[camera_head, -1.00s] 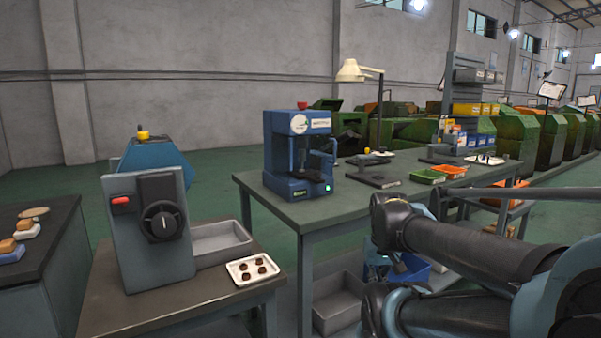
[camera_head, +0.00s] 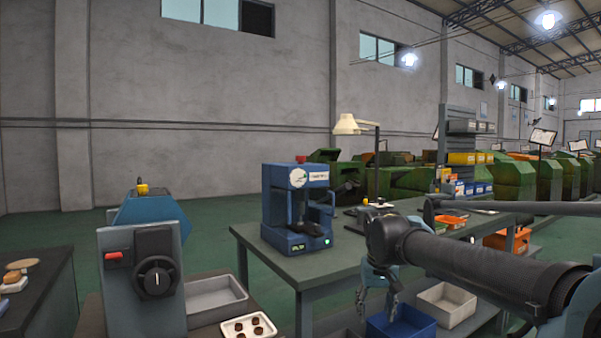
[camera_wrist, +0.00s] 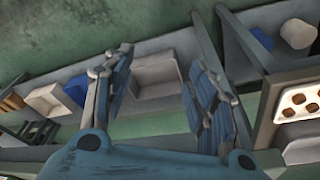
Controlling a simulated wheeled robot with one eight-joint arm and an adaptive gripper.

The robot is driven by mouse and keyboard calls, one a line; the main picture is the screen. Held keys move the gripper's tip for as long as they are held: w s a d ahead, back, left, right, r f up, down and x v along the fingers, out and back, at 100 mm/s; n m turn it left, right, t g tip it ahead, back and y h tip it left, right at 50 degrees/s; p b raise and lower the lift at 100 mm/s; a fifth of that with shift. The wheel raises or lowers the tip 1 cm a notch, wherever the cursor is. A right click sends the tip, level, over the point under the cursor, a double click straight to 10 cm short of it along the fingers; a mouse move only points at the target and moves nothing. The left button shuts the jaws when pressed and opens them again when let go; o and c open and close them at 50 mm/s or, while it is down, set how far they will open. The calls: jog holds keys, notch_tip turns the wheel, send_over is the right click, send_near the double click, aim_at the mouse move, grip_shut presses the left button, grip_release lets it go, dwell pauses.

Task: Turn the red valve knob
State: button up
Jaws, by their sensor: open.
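A blue bench machine (camera_head: 293,212) stands on the grey-green workbench in the head view. A small red part (camera_head: 301,159) sits on its top; at this size I cannot tell whether it is a valve knob. My gripper (camera_head: 377,300) hangs fingers down to the right of that machine, below the bench top and apart from it. Its fingers are apart and empty, also in the wrist view (camera_wrist: 160,60). A grey panel (camera_head: 118,292) at the left carries a black rotary dial (camera_head: 156,278) and a small red piece (camera_head: 115,257). The red parts are not clear in the wrist view.
The workbench (camera_head: 290,266) has trays and a lamp (camera_head: 347,125) farther back. A blue bin (camera_head: 402,325) and a pale bin (camera_head: 447,303) lie low near my gripper. A grey tray (camera_head: 214,304) and a white tray with brown pieces (camera_head: 249,327) are beside the panel.

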jog(key=w+a+r, duration=0.2)
jog(key=w+r, duration=0.4)
jog(key=r, duration=0.5)
jog(key=w+a+r, duration=0.2)
jog(key=w+r, duration=0.4)
jog(key=r, duration=0.5)
notch_tip(320, 180, up, 34)
jog(key=m+t, duration=0.2)
send_over(301, 160)
jog(key=s+a, duration=0.2)
jog(key=s, duration=0.3)
jog(key=shift+h, duration=0.4)
jog(key=x, duration=1.7)
jog(key=shift+w+d, duration=0.1)
jog(key=shift+d, duration=0.05)
jog(key=c, duration=1)
